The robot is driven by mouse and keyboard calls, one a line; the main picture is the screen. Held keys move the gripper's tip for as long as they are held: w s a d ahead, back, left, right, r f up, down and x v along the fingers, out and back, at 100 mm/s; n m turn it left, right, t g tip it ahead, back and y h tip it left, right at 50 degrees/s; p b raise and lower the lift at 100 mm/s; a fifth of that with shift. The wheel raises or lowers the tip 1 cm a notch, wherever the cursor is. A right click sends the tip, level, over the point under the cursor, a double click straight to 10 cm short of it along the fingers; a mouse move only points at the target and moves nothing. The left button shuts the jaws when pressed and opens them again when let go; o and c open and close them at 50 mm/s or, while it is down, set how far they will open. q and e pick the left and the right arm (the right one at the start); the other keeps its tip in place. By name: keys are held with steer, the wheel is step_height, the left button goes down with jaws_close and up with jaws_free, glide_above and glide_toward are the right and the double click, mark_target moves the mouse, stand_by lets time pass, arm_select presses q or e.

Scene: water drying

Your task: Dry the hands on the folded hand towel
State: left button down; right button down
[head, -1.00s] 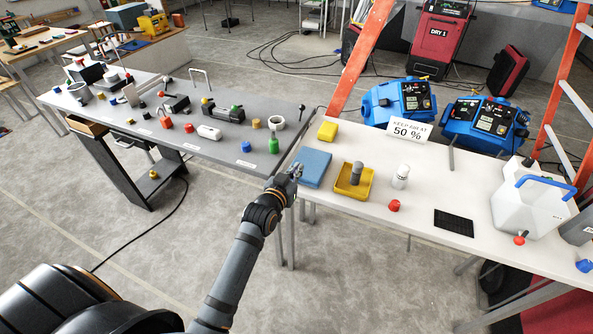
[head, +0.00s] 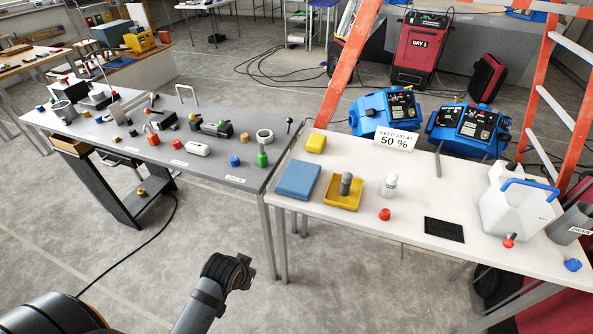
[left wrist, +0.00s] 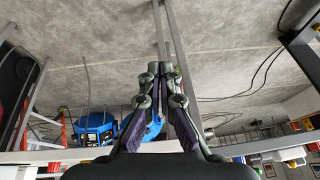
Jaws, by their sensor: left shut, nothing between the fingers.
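The folded hand towel (head: 298,180) is a flat blue rectangle lying at the left end of the white table, near its front edge. My left arm comes in at the bottom of the head view, and its wrist is below and in front of the table, apart from the towel. The gripper's fingers are hidden behind the wrist there. In the left wrist view my left gripper (left wrist: 160,76) has its fingers together with nothing between them. The towel cannot be made out in that view. My right gripper is not in view.
On the white table (head: 330,208), a yellow tray (head: 331,199) with a grey cylinder stands right of the towel. A cluttered grey table (head: 130,150) adjoins at left.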

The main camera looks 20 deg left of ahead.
arm_select(q)
steer(key=s+a+f+g, duration=0.1)
steer(key=s+f, duration=0.3)
steer(key=f, duration=0.8)
steer(key=s+a+f+g, duration=0.15)
steer(key=s+f, duration=0.25)
steer(key=f, duration=0.8)
steer(key=s+a+f, duration=0.1)
steer(key=s+f, duration=1.1)
steer(key=s, duration=0.5)
steer(key=shift+f+g, duration=0.2)
steer(key=shift+g, duration=0.25)
steer(key=shift+a, duration=0.1)
